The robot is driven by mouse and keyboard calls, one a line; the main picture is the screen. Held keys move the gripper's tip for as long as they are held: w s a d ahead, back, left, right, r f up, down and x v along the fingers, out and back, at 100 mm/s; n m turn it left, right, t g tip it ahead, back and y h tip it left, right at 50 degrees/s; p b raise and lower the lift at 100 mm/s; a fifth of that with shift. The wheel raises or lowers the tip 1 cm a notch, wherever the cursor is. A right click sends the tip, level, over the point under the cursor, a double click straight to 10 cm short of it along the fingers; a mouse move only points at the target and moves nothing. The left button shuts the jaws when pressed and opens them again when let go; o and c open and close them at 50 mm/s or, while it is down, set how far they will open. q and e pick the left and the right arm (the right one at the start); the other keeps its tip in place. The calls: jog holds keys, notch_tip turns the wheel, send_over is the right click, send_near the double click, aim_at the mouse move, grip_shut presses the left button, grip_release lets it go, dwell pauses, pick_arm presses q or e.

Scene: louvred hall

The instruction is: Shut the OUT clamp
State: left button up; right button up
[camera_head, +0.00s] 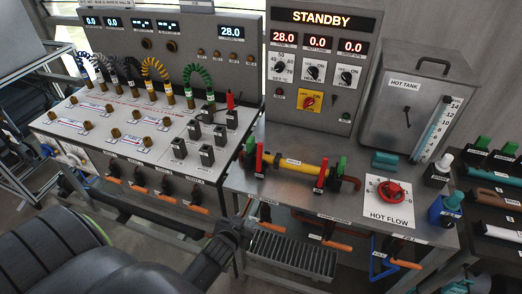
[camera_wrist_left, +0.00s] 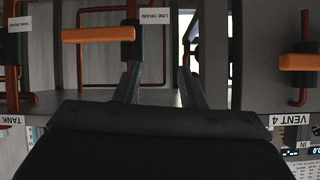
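A yellow pipe (camera_head: 291,165) lies across the metal bench top. A red upright clamp handle (camera_head: 259,160) stands at its left end and another red handle (camera_head: 321,177) at its right end. Their labels are too small to read in the head view, so I cannot tell which is OUT. My left gripper (camera_head: 240,230) is in front of the bench's front edge, below and apart from both red handles. In the left wrist view its fingers (camera_wrist_left: 160,88) are apart with nothing between them. My right gripper is not in view.
Orange-handled valves line the bench fronts; the LINE DRAIN handle (camera_wrist_left: 98,34) shows near my left fingers. A hot flow dial (camera_head: 390,191) and tank (camera_head: 411,105) are at right. A panel with hoses (camera_head: 155,80) is at left. A grate (camera_head: 290,254) lies below.

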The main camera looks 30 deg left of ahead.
pick_arm(q)
notch_tip(320, 180, up, 11)
jog(key=w+t, duration=0.2)
jog(key=w, duration=0.1)
jog(key=n+t+y, duration=0.1)
jog(key=t, duration=0.1)
send_near(259, 153)
jog(key=w, duration=0.1)
jog(key=b+x, duration=0.2)
jog(key=x, duration=0.6)
jog(key=shift+a+f, duration=0.1)
jog(key=shift+f, duration=0.05)
jog(key=shift+w+a+b, duration=0.2)
jog(key=shift+w+b, duration=0.1)
jog(key=shift+w, duration=0.35)
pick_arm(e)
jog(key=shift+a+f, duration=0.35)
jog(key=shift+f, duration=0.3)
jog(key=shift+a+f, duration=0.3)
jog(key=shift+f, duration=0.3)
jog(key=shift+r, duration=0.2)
pick_arm(q)
jog(key=shift+c, duration=0.3)
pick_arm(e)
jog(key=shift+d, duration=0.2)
pick_arm(q)
grip_shut()
